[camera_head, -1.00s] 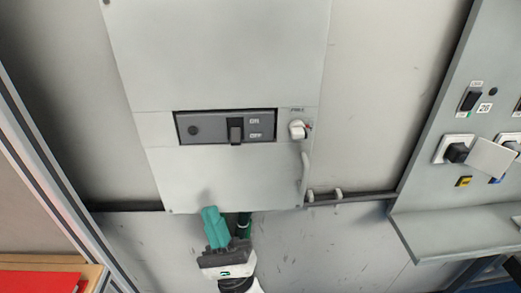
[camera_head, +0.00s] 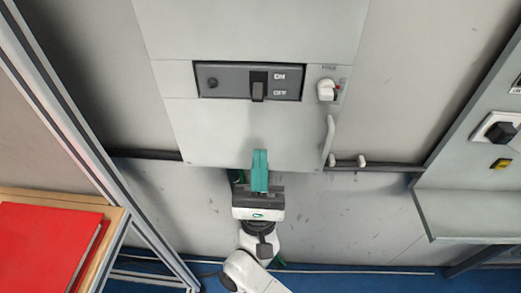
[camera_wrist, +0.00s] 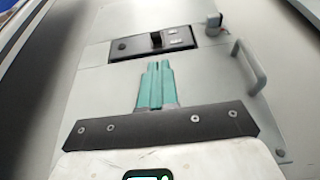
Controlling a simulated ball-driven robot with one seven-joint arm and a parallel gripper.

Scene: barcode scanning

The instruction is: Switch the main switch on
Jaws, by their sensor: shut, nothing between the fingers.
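The main switch (camera_head: 258,88) is a dark lever in a grey panel (camera_head: 228,82) on the light grey cabinet, beside the labels ON above and OFF below. Its lever sits low, on the OFF side. In the wrist view the switch (camera_wrist: 156,39) is straight ahead of the fingertips. My gripper (camera_head: 260,152) has green fingers that are shut and empty. It is below the switch panel, in front of the cabinet's lower part, and appears apart from the switch. It also shows in the wrist view (camera_wrist: 157,66).
A white rotary knob (camera_head: 326,89) is right of the panel, with a curved handle (camera_head: 329,140) below it. A red item (camera_head: 45,245) lies on a wooden surface at the lower left.

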